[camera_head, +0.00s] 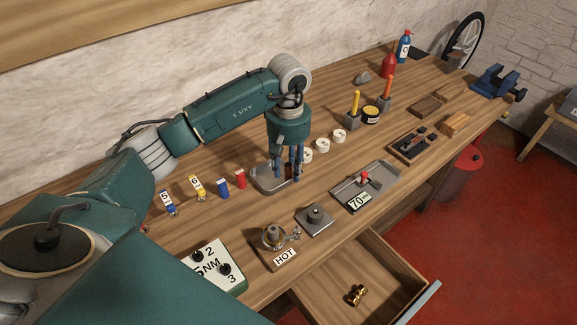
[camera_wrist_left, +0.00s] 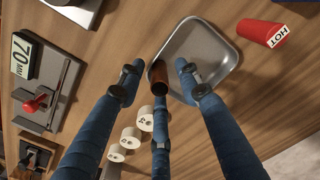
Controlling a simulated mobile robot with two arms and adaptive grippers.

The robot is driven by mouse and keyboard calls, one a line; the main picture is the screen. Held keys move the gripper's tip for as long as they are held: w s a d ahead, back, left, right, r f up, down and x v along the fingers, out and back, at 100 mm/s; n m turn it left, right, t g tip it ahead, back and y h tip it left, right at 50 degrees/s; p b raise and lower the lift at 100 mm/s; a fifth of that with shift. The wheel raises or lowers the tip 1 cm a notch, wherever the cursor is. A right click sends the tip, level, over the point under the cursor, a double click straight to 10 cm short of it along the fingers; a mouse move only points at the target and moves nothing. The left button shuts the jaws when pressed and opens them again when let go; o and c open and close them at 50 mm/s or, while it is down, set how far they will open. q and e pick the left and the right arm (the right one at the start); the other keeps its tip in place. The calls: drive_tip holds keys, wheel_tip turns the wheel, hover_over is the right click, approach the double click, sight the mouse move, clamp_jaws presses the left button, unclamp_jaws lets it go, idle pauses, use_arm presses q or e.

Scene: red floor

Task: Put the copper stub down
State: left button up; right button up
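The copper stub (camera_wrist_left: 158,75) shows in the left wrist view as a small brown cylinder at the edge of a shallow metal tray (camera_wrist_left: 209,40). My left gripper (camera_wrist_left: 158,72) has its blue fingers spread around the stub, with gaps showing at both sides. Whether the rear finger touches the stub is unclear. In the head view my left gripper (camera_head: 288,178) points down at the tray (camera_head: 262,187), its fingertips low over the tray's right part. The stub is not discernible there, behind the fingers. My right gripper is not in view.
White numbered cylinders (camera_head: 323,146) stand just behind the gripper. A plate with a black knob (camera_head: 315,217) and a HOT fixture (camera_head: 279,245) stand in front. A drawer (camera_head: 375,275) is open.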

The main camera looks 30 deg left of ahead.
sight(288, 164)
use_arm(q)
drive_tip(key=shift+r, duration=0.4)
wheel_tip(288, 164, up, 10)
drive_tip(key=shift+b, duration=1.15)
drive_tip(key=shift+r, duration=0.75)
